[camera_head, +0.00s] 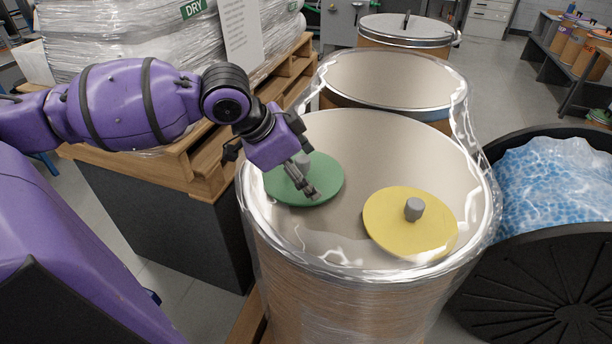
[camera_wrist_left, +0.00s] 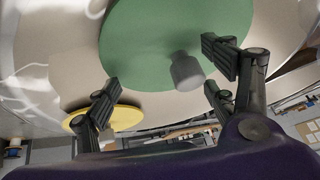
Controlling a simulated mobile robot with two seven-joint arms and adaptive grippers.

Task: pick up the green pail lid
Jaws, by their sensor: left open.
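The green pail lid (camera_head: 328,178) is a flat round disc with a grey knob, lying on the top of the wrapped drum, toward its left side. My left gripper (camera_head: 307,186) is over this lid, its fingers pointing down and partly hiding the lid and knob. In the left wrist view the green lid (camera_wrist_left: 150,40) fills the upper middle, and its grey knob (camera_wrist_left: 186,72) shows between the open fingers (camera_wrist_left: 163,80), nearer the right-hand one. The fingers hold nothing. Whether they touch the lid I cannot tell. My right gripper is out of view.
A yellow lid (camera_head: 390,225) with a grey knob lies to the right on the same drum top (camera_head: 400,150). More drums stand behind. A wrapped stack on a wooden pallet (camera_head: 200,165) is at left. A black bin with blue pellets (camera_head: 560,185) is at right.

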